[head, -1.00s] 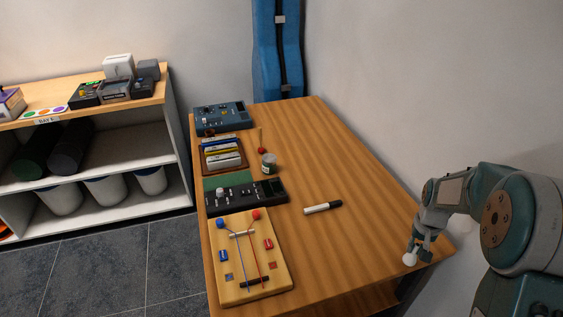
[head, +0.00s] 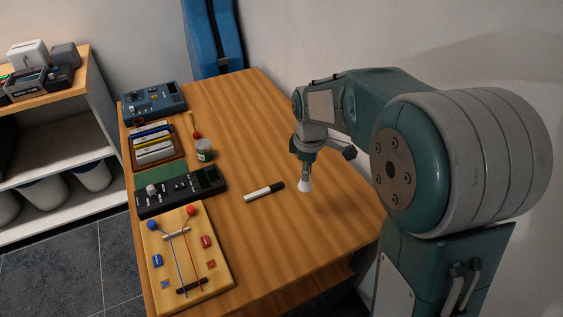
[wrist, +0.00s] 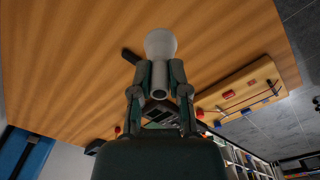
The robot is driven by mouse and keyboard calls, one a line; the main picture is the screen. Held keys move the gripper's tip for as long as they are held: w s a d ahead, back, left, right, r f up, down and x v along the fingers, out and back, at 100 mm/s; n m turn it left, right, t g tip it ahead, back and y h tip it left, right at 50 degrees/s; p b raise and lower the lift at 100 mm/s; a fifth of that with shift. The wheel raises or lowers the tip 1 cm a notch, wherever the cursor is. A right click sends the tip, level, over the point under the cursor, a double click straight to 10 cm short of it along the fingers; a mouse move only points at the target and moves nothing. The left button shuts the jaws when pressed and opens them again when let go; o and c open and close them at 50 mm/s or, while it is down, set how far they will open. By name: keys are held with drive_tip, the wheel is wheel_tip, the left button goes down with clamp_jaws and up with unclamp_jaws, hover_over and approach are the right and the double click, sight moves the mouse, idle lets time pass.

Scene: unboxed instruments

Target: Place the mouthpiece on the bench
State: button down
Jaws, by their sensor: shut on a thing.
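My gripper (head: 305,163) points down over the right part of the wooden bench (head: 290,234). It is shut on a small white mouthpiece (head: 305,185), whose pale rounded end hangs below the fingers. In the wrist view the mouthpiece (wrist: 160,43) shows as a whitish round end with a grey tube between the two fingers (wrist: 159,80). It appears to be a little above the bench top; the exact gap is hard to tell.
A marker (head: 264,192) lies just left of the gripper. Bare wood surrounds the marker.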

drive_tip(key=shift+w+d+f, duration=0.1)
drive_tip(key=shift+d+f, duration=2.05)
drive_tip(key=shift+d, duration=0.3)
drive_tip(key=shift+d+f, duration=2.2)
drive_tip(key=shift+d, duration=0.2)
drive_tip(key=shift+w+d+f, duration=0.1)
drive_tip(key=shift+d+f, duration=2.05)
drive_tip(key=shift+d, duration=0.3)
drive_tip(key=c, duration=0.6)
unclamp_jaws()
drive_tip(key=shift+f, duration=0.1)
